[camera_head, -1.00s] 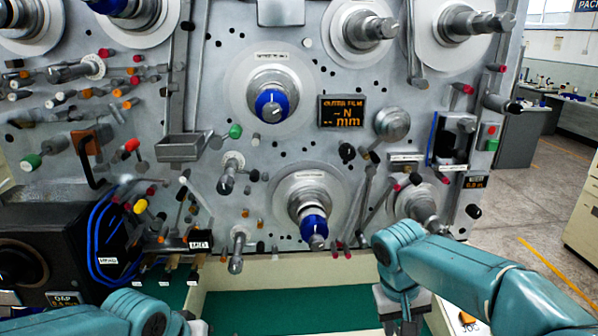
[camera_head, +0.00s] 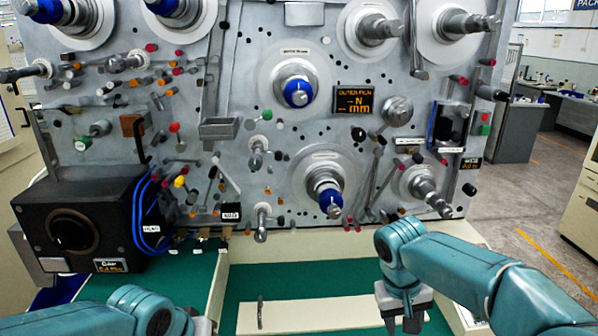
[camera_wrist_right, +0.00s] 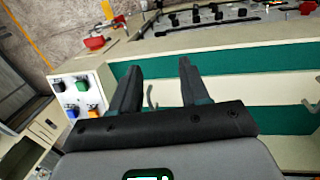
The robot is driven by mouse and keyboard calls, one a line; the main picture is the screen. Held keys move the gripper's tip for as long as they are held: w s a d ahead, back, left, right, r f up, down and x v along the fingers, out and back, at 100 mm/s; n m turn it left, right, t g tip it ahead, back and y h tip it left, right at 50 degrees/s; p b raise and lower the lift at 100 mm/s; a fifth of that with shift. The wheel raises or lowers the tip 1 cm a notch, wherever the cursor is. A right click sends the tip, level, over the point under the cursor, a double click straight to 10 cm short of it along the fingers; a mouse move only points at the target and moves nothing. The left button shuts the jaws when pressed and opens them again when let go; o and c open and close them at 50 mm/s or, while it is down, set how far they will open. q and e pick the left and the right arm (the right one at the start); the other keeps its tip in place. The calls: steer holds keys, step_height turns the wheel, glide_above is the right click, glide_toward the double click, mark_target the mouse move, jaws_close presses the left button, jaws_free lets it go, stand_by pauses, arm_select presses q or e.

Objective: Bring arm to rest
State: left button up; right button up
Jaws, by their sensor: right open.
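My right arm comes in from the right in the head view, with its right gripper (camera_head: 405,322) pointing down above the green and cream bench front. In the right wrist view the two dark fingers of the right gripper (camera_wrist_right: 157,82) are spread apart with nothing between them. My left arm shows at the lower left of the head view, bent at a teal joint; its gripper is out of the picture. The grey spindle panel (camera_head: 225,80) stands upright behind both arms, apart from them.
A black box with a dial (camera_head: 75,228) stands left on the green bench top (camera_head: 190,268). A blue-collared spindle (camera_head: 330,200) juts from the panel. A button box (camera_wrist_right: 78,98) is beside the fingers in the wrist view. Open floor (camera_head: 545,220) lies right.

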arm_select(q)
steer(key=s+d+f+g+h, duration=0.1)
steer(key=s+f, duration=0.1)
steer(key=f, duration=0.5)
steer(key=s+d+f+g, duration=0.1)
steer(key=s+d+f, duration=0.1)
steer(key=f, duration=0.5)
arm_select(e)
steer(key=s+a+f+n+y, duration=0.1)
steer(key=s+a+f+y, duration=0.15)
steer(key=f, duration=0.55)
steer(key=s+a+f+y, duration=0.1)
steer(key=s+a+f, duration=0.15)
steer(key=f, duration=0.65)
arm_select(q)
steer(key=s+d+f+n+g+h+b, duration=0.1)
steer(key=s+d+f+g, duration=0.1)
steer(key=s+f, duration=1.3)
steer(key=shift+s+f, duration=0.25)
steer(key=shift+f, duration=0.8)
arm_select(e)
steer(key=s+a+f+m+y, duration=0.1)
steer(key=s+f, duration=0.6)
steer(key=s, duration=0.2)
steer(key=s+a+f+m+y, duration=0.1)
steer(key=s+a+f+m, duration=0.1)
steer(key=s+f, duration=0.6)
steer(key=shift+s+a+y, duration=0.3)
steer(key=shift+s+y, duration=0.05)
steer(key=shift+s, duration=0.65)
